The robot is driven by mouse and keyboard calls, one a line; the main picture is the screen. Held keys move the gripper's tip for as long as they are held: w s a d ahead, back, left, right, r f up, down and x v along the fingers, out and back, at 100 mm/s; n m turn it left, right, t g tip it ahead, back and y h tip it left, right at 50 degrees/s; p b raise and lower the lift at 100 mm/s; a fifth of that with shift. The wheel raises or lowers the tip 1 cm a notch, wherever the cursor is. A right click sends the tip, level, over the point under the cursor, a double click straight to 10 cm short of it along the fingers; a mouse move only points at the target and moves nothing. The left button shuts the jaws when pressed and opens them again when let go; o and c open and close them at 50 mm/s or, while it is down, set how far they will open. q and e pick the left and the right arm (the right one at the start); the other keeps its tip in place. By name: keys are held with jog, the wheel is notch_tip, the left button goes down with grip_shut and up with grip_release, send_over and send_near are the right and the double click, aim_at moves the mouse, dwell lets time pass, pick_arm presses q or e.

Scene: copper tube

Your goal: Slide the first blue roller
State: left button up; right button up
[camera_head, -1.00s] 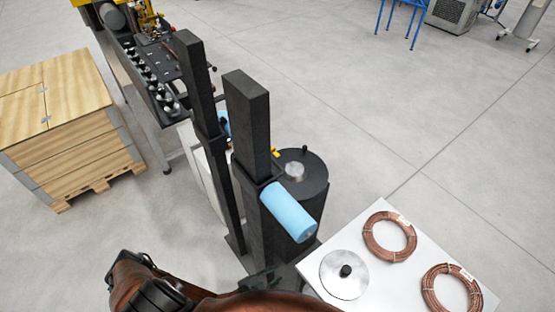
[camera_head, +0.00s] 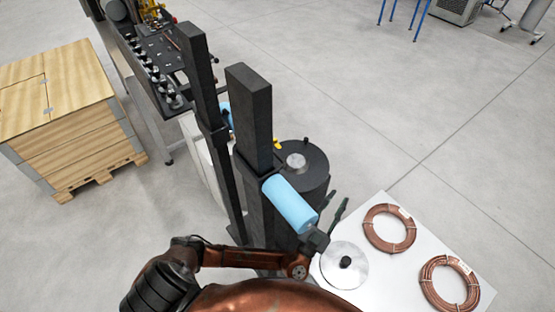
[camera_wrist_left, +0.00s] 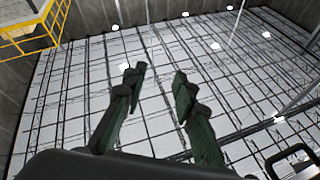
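The near blue roller (camera_head: 289,204) is a light-blue cylinder that sticks out from a dark upright post (camera_head: 250,120), sloping down to the right in the head view. A second blue roller (camera_head: 226,113) shows only in part behind the posts. My left gripper (camera_head: 337,199) is beside the free lower-right end of the near roller, fingers pointing up. I cannot tell whether it touches the roller. In the left wrist view its two dark fingers (camera_wrist_left: 158,70) are apart with nothing between them, and no roller shows there. My right gripper is not in view.
A white table (camera_head: 405,270) with copper coils (camera_head: 390,229) and a metal disc (camera_head: 344,264) stands at the lower right. A dark drum (camera_head: 300,168) stands behind the near roller. A wooden crate (camera_head: 65,120) is at the left. Open floor lies at the upper right.

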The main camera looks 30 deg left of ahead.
aim_at(281, 159)
pick_arm(q)
jog(key=w+a+r+n+g+y+b, duration=0.2)
jog(key=a+r+n+g+y, duration=0.15)
jog(key=r+n+y, duration=0.5)
jog(key=w+a+r+n+g+y+b, duration=0.15)
jog(key=a+r+n+y, duration=0.35)
jog(key=n+y, duration=0.7)
jog(key=s+a+n+g, duration=0.2)
jog(key=a+n+g, duration=0.2)
jog(key=g, duration=0.1)
jog(key=s+a+n+g+y+b, duration=0.1)
jog(key=s+a+n+g, duration=0.1)
jog(key=a+n+g, duration=0.2)
jog(key=s+a+n+g+y+b, duration=0.1)
jog(key=s+a+n+g, duration=0.1)
jog(key=a+n+g, duration=0.3)
jog(key=shift+s+n+g, duration=0.15)
jog(key=shift+s+g, duration=0.05)
jog(key=shift+g, duration=0.55)
jog(key=shift+s+n+g, duration=0.1)
jog(key=shift+s+g, duration=0.05)
jog(key=shift+g, duration=0.6)
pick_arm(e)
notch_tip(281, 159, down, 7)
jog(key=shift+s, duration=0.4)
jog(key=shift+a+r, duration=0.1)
pick_arm(q)
grip_shut()
